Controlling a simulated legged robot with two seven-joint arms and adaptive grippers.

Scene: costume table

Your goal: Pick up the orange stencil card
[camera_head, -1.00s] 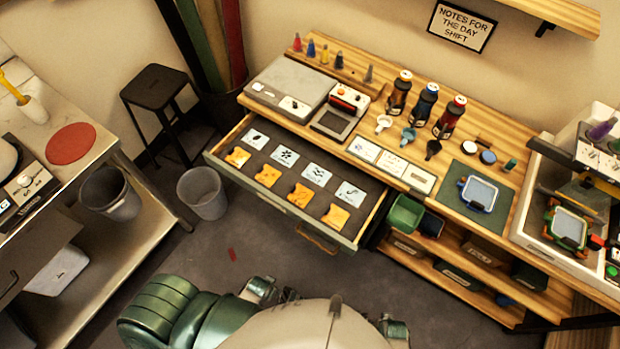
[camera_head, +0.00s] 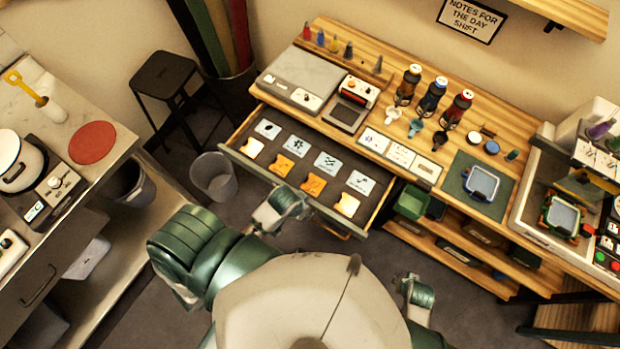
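The open drawer (camera_head: 238,152) of the wooden bench holds two rows of small cards. The front row has several orange cards, among them an orange stencil card (camera_head: 314,185); its neighbours are an orange card (camera_head: 282,166) and paler ones (camera_head: 252,148) at the row's end. The back row has pale blue-white cards, such as one with a dark pattern (camera_head: 327,162). My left gripper (camera_head: 284,203) is by the drawer's front edge, apart from the cards as far as I can see. My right gripper (camera_head: 416,295) is low, in front of the lower shelves. Their finger openings are unclear.
Ink bottles (camera_head: 432,96), a grey flat device (camera_head: 302,75) and a green mat (camera_head: 468,177) occupy the bench top. A waste bin (camera_head: 214,177) stands left of the drawer, near a black stool (camera_head: 165,75). A second counter (camera_head: 120,125) is at the left.

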